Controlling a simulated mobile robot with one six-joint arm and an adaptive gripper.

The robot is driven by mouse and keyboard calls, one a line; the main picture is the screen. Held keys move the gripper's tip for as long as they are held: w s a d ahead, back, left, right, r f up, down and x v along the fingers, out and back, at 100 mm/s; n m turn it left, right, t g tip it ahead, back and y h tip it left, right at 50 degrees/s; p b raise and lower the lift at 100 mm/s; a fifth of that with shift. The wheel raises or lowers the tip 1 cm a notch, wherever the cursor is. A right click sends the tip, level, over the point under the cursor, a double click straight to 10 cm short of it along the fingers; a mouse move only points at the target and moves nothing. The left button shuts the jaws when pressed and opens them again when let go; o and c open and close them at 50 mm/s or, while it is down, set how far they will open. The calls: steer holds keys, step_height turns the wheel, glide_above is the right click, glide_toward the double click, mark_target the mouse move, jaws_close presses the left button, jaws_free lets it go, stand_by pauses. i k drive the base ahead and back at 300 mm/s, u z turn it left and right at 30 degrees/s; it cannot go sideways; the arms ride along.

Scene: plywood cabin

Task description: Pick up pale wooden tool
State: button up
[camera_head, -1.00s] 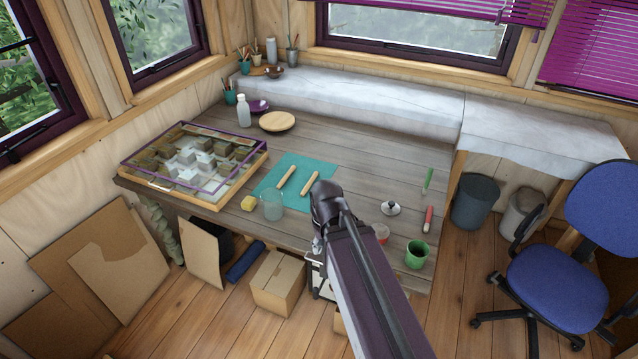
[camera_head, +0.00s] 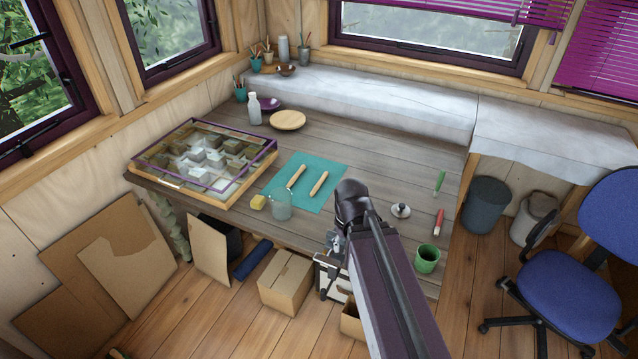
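Two pale wooden tools lie side by side on a teal mat (camera_head: 330,170) on the table: a left one (camera_head: 297,177) and a right one (camera_head: 318,184). Both are slim and stick-like, and I cannot tell them apart by kind. My arm comes in from the lower right, its dark wrist over the table's front edge, right of and nearer than the mat. My gripper (camera_head: 335,243) hangs below the wrist, apart from both tools. It is small and partly hidden, so its fingers are unclear.
A clear glass (camera_head: 281,207) and a yellow block (camera_head: 258,202) stand by the mat's near edge. A framed model case (camera_head: 205,157) fills the table's left. A green cup (camera_head: 427,259), a small lidded item (camera_head: 401,210) and a red-handled tool (camera_head: 438,222) lie right.

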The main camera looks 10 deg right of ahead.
mark_target(326, 173)
steer(key=u, duration=0.05)
steer(key=i, duration=1)
steer(key=z, duration=0.05)
